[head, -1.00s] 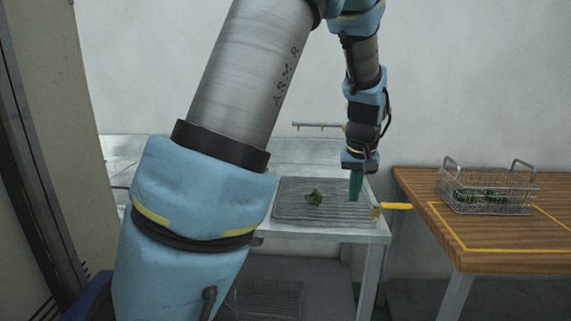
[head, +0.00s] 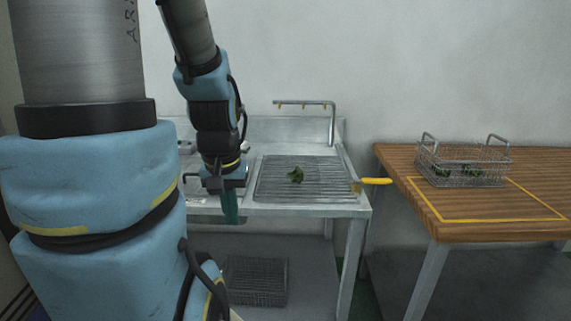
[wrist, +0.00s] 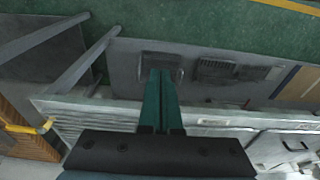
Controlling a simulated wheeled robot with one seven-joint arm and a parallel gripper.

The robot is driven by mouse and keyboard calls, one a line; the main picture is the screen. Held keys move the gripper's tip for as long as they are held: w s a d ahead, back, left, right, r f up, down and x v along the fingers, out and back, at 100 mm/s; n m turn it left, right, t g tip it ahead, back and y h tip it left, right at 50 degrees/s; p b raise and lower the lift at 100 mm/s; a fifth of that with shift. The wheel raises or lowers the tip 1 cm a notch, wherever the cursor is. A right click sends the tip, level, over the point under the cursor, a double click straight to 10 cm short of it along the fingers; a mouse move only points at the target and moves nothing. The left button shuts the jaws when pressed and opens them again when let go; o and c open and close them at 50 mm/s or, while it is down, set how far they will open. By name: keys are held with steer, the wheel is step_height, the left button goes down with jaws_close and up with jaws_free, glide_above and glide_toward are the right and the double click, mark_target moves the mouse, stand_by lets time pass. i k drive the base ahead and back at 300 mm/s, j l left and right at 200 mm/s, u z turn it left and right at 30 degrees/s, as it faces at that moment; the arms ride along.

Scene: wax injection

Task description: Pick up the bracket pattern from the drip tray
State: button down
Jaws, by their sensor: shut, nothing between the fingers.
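The bracket pattern (head: 296,175) is a small dark green piece lying on the ribbed drip tray (head: 270,192), near the middle of its surface. The tray sits on a grey metal bench. My gripper (head: 230,207) has green fingers pointing down, to the left of the tray and apart from the pattern. In the wrist view the two green fingers (wrist: 160,100) are together with nothing between them. The pattern does not show in the wrist view.
A yellow handle (head: 376,181) sticks out at the bench's right edge. A bent metal rail (head: 305,102) stands behind the tray. A wire basket (head: 462,165) with green pieces stands on the wooden table (head: 440,205) at right. A dark crate (head: 256,281) is on the lower shelf.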

mark_target(297, 176)
steer(key=l+u, duration=0.15)
steer(key=u, duration=0.3)
steer(key=l+u, duration=0.2)
steer(key=u, duration=0.2)
steer(key=k+l+u, duration=0.1)
steer(key=u, duration=0.35)
steer(key=k+l+u, duration=0.25)
steer(key=k+l, duration=0.2)
steer(key=l, duration=0.25)
steer(key=k+l+u, duration=0.25)
steer(key=k+l, duration=0.3)
steer(key=l, duration=0.1)
